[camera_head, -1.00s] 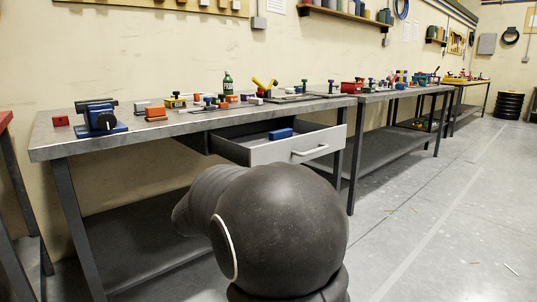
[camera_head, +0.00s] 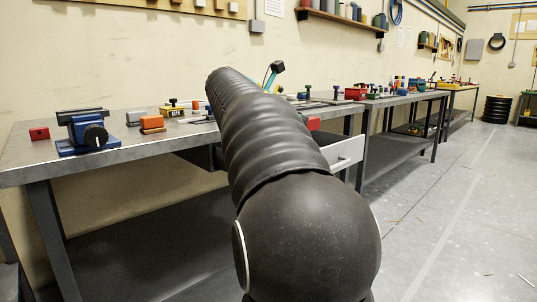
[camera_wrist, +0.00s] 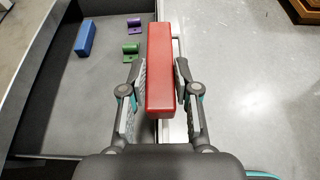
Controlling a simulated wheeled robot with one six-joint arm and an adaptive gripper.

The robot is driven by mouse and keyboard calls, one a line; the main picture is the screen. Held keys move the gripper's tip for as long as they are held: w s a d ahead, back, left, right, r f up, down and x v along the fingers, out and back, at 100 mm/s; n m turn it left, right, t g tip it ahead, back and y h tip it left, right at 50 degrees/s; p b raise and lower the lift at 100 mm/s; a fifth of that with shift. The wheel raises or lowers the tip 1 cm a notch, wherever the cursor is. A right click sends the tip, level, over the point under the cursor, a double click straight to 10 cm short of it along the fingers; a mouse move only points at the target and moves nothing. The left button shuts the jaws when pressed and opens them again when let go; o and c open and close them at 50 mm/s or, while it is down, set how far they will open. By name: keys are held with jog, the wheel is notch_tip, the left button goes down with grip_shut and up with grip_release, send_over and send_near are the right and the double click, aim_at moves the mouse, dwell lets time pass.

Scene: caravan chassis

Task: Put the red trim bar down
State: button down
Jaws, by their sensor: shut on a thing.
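The red trim bar (camera_wrist: 160,70) is a plain red block, held lengthwise between the two fingers of my gripper (camera_wrist: 158,84) in the wrist view. My gripper is shut on it. In the wrist view the bar overlaps the boundary between the open drawer (camera_wrist: 110,130) and the pale surface to its right; its height above them I cannot tell. In the head view a small red end (camera_head: 313,123) shows beside my arm, near the drawer front (camera_head: 345,154), and seems to be the bar. My arm hides most of the gripper there.
The drawer holds a blue block (camera_wrist: 85,38) and small purple (camera_wrist: 134,22) and green (camera_wrist: 131,48) pieces; its near part is bare. On the bench (camera_head: 30,165) stand a blue vise (camera_head: 88,132), an orange block (camera_head: 152,123) and a red block (camera_head: 39,133).

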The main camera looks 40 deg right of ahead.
jog(key=shift+w+a+f+b, duration=0.2)
jog(key=shift+w+f+b, duration=1.2)
jog(key=shift+w+f, duration=4.05)
jog(key=shift+f, duration=0.3)
jog(key=shift+f, duration=0.25)
jog(key=c, duration=0.8)
grip_release()
jog(key=shift+c, duration=0.2)
jog(key=shift+w+r, duration=0.1)
jog(key=shift+r, duration=0.05)
jog(key=p+v, duration=0.2)
jog(key=v, duration=1)
jog(key=shift+r, duration=0.4)
